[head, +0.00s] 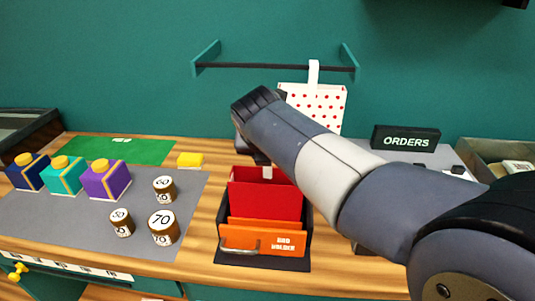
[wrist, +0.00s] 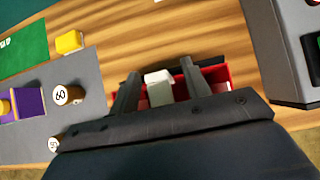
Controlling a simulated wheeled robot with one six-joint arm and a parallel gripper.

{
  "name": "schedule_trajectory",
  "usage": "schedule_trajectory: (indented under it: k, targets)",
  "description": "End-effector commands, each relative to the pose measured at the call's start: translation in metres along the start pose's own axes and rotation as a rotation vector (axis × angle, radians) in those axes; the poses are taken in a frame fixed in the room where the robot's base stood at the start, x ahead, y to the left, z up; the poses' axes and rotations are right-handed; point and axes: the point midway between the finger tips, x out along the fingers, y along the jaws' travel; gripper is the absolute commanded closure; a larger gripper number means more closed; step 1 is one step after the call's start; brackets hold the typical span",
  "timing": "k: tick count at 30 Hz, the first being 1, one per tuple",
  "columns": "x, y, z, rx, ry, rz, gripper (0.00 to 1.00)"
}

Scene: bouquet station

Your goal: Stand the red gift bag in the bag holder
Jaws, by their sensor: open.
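The red gift bag (head: 268,197) stands in the bag holder (head: 238,236), behind its orange front panel in the head view. The bag looks roughly upright; its lower part is hidden by the panel. My gripper (head: 258,157) is just above the bag's top. In the wrist view, my gripper (wrist: 160,76) is open, with a finger on each side of the bag's white handle tab (wrist: 159,88). I cannot tell whether the fingers touch the tab. Red parts of the bag (wrist: 216,74) show beside and behind the right finger.
A dotted white bag (head: 314,103) hangs on a dark rail (head: 270,66) behind my arm. Several weights (head: 163,227) and colored boxes (head: 106,182) stand on the grey mat at left. The ORDERS box (head: 405,138) is at right. Bare wood lies left of the holder.

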Motion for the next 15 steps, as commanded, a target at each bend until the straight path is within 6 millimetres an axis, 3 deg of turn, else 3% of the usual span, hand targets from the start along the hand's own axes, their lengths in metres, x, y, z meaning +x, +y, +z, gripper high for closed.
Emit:
schedule_trajectory:
  k: [9, 15]
  targets:
    - [-0.064, 0.001, 0.001, 0.0, -0.004, 0.004, 0.55]
    - [-0.091, 0.0, 0.0, 0.0, -0.003, 0.003, 0.55]
